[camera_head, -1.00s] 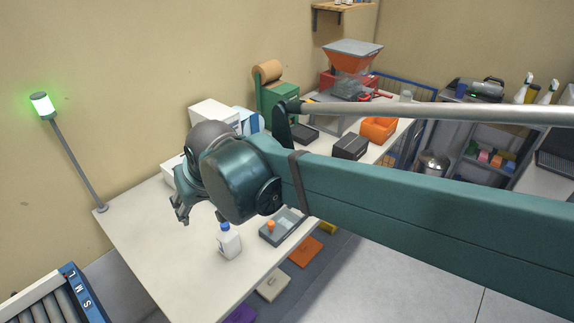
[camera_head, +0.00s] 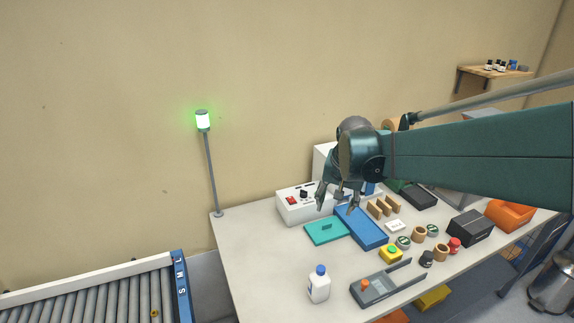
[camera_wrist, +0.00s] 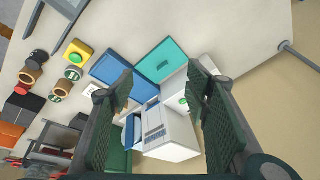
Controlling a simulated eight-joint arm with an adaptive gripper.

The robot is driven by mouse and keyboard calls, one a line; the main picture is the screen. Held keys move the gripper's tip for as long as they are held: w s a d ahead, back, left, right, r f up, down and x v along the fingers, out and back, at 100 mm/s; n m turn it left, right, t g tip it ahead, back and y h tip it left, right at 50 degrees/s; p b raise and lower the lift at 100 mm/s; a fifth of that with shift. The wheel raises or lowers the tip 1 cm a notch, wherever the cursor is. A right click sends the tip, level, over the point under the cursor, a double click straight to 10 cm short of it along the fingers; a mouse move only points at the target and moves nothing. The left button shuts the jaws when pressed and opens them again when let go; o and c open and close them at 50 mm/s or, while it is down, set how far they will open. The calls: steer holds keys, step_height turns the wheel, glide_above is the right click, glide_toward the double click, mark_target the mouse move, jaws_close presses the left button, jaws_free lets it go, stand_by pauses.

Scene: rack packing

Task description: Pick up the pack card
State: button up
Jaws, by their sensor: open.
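A flat teal plate (camera_head: 326,230) with a small raised grip lies on the table. It also shows in the wrist view (camera_wrist: 168,52). A small white card-like piece (camera_head: 395,226) lies right of the blue tray; it is partly visible in the wrist view (camera_wrist: 91,89). No readable label tells me which one is the pack card. My gripper (camera_head: 338,202) is open and empty, pointing down above the back of the table, near the white control box and the blue tray. In the wrist view its two fingers (camera_wrist: 163,88) stand wide apart with nothing between them.
The blue tray (camera_head: 361,228) lies beside the teal plate. The white control box (camera_head: 303,205) stands behind it. The table's left front is clear.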

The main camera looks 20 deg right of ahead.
steer(key=w+d+f+m+g+p, duration=0.1)
steer(key=w+d+f+m+p, duration=0.15)
steer(key=d, duration=0.65)
steer(key=w+d+f+m+g+p, duration=0.1)
steer(key=w+d+f+m, duration=0.15)
steer(key=d, duration=0.55)
steer(key=m+g+y+p, duration=0.1)
steer(key=m+g+p, duration=0.1)
steer(key=m, duration=0.2)
glide_above(396, 225)
step_height(396, 225, down, 10)
steer(key=shift+a+f, duration=0.1)
steer(key=shift+f, duration=0.15)
steer(key=shift+f, duration=1.25)
steer(key=shift+f, duration=0.1)
steer(key=shift+w+f, duration=0.15)
steer(key=shift+f, duration=2.35)
